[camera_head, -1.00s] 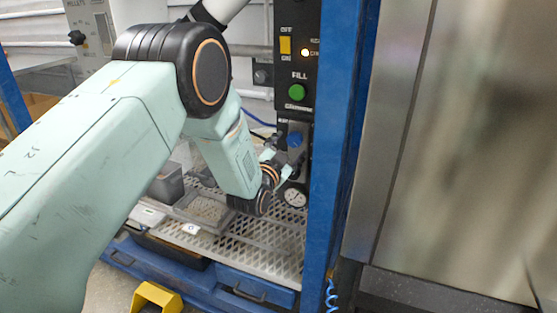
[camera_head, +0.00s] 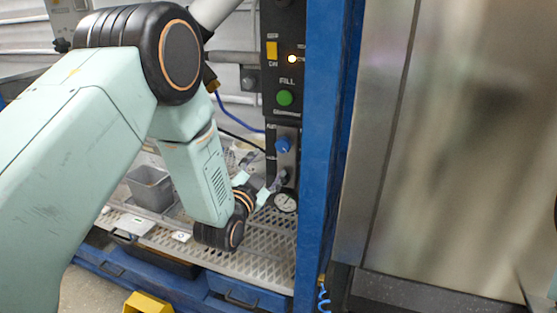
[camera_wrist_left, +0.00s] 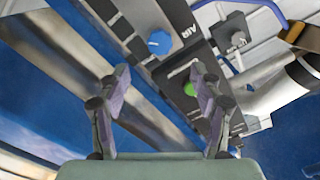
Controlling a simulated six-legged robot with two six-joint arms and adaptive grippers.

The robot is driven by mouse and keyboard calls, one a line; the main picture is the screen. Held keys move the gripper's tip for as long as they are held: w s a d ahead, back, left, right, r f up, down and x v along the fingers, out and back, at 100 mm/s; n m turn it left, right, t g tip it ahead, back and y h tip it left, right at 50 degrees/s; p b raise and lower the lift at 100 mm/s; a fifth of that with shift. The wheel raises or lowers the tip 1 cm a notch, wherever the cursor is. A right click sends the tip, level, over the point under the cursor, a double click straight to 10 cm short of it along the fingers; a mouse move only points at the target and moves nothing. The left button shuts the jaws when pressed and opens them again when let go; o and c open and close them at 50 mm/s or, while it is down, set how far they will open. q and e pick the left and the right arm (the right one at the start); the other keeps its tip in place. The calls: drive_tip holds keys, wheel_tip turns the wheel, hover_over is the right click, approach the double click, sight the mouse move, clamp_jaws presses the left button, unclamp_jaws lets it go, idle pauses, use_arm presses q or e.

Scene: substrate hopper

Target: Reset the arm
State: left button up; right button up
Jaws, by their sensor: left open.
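My left arm comes in from the left in the head view, and its left gripper (camera_head: 263,172) is in front of the lower part of the black control panel, near the blue knob (camera_head: 283,145). In the left wrist view the two fingers of the left gripper (camera_wrist_left: 155,95) stand apart with nothing between them. The blue knob (camera_wrist_left: 159,42) and the green button (camera_wrist_left: 189,89) show beyond the fingers, apart from them as far as I can tell. My right gripper is not in view.
The panel has a yellow switch (camera_head: 272,52) and a green FILL button (camera_head: 285,98). A round gauge (camera_head: 286,202) sits below. A blue post (camera_head: 325,150) stands right of the panel. A grey bin (camera_head: 150,188) stands on the perforated shelf (camera_head: 262,262). A yellow step (camera_head: 147,303) is at the bottom.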

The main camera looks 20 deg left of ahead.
use_arm(q)
drive_tip(key=s+f+n+g, duration=0.6)
drive_tip(key=s+f+g, duration=0.3)
drive_tip(key=s+f, duration=0.75)
drive_tip(key=s+f+n+g, duration=0.1)
drive_tip(key=s+f+g, duration=0.3)
drive_tip(key=s, duration=1)
drive_tip(key=s+f+g, duration=0.5)
drive_tip(key=s+f, duration=0.2)
drive_tip(key=s, duration=0.7)
drive_tip(key=shift+s+f+n+y, duration=0.25)
drive_tip(key=shift+f+n+y, duration=0.05)
drive_tip(key=shift+n, duration=0.1)
drive_tip(key=shift+c, duration=0.4)
